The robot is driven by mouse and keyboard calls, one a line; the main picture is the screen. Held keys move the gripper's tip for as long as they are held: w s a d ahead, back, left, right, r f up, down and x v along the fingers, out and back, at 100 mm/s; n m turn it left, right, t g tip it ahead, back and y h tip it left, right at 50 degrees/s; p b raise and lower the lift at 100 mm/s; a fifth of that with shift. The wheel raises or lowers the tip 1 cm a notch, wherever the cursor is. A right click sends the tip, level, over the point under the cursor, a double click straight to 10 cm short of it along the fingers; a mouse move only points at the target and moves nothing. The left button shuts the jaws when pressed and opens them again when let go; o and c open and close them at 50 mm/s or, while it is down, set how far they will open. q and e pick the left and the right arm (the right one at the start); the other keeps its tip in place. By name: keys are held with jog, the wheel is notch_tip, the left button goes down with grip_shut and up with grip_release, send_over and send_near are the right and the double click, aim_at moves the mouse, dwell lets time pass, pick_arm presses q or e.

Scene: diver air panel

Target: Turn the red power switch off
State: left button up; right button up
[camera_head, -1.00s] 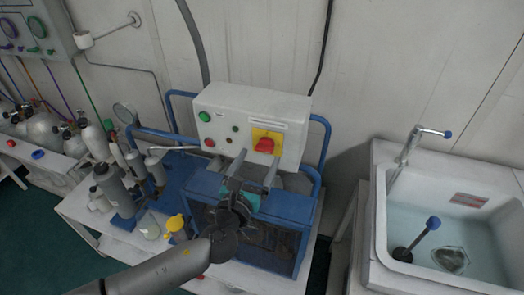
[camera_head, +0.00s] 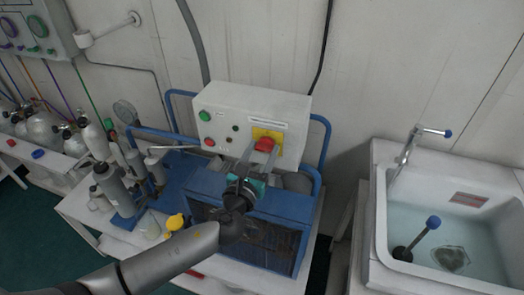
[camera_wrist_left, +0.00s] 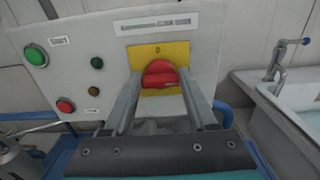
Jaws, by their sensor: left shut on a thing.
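The red power switch (camera_head: 265,145) is a rotary knob on a yellow plate (camera_head: 259,134) at the right of the white control box. In the left wrist view the knob (camera_wrist_left: 160,75) sits between the tips of my left gripper (camera_wrist_left: 159,84), with a "0" mark above it on the yellow plate (camera_wrist_left: 172,50). My left gripper (camera_head: 261,150) reaches up to the knob from below and is shut on it. The fingers hide part of the knob's sides. My right gripper is in neither view.
The white box (camera_head: 230,115) also has a green button (camera_head: 205,116) and a red button (camera_head: 209,142). It stands over a blue-framed machine (camera_head: 270,225). Bottles (camera_head: 115,183) stand at left on the bench. A sink (camera_head: 450,225) is at right.

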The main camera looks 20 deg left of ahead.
pick_arm(q)
jog(key=c, duration=0.7)
jog(key=shift+n, duration=0.3)
jog(key=n+b, duration=0.1)
jog(key=n, duration=0.2)
jog(key=shift+a+f+n, duration=0.1)
jog(key=shift+n, duration=0.2)
jog(key=n+b, duration=0.2)
jog(key=n, duration=0.3)
jog(key=shift+a+n, duration=0.1)
jog(key=shift+n, duration=0.2)
jog(key=n, duration=0.4)
jog(key=shift+f+n, duration=0.1)
jog(key=shift+n, duration=2)
jog(key=o, duration=1.3)
